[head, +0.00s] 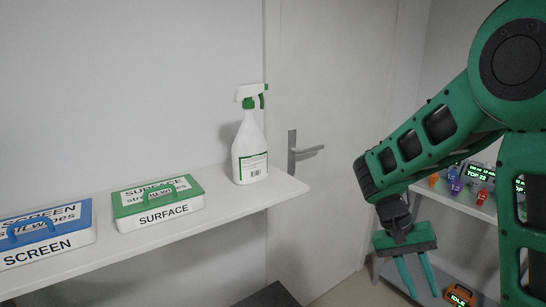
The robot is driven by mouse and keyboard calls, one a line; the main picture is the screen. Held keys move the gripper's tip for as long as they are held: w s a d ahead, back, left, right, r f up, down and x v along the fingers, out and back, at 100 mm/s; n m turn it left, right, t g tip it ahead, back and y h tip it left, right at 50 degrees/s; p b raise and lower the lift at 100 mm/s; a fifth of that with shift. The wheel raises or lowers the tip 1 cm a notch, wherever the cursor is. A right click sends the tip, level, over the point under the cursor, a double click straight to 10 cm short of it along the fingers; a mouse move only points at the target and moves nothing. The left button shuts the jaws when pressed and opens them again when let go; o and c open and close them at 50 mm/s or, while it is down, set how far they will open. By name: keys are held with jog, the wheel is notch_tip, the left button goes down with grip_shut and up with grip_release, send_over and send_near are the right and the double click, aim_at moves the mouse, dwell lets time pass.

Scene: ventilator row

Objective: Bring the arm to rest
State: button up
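My green arm comes in from the right side of the head view and bends down at the wrist.
A white shelf (290,187) at left holds a spray bottle (250,150), a green-lidded SURFACE wipes box (158,203) and a blue-lidded SCREEN wipes box (47,236). A door with a handle (308,152) is behind. Devices (477,173) stand on another shelf behind my arm.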

jog(key=s+d+r+t+y, duration=0.2)
jog(key=s+d+r, duration=0.1)
jog(key=s, duration=0.6)
jog(key=s+d+r+t+y, duration=0.2)
jog(key=s+d+r+y, duration=0.1)
jog(key=s, duration=0.6)
jog(key=shift+s+d+r+m, duration=0.15)
jog(key=shift+d+m, duration=0.05)
jog(key=shift+m, duration=0.2)
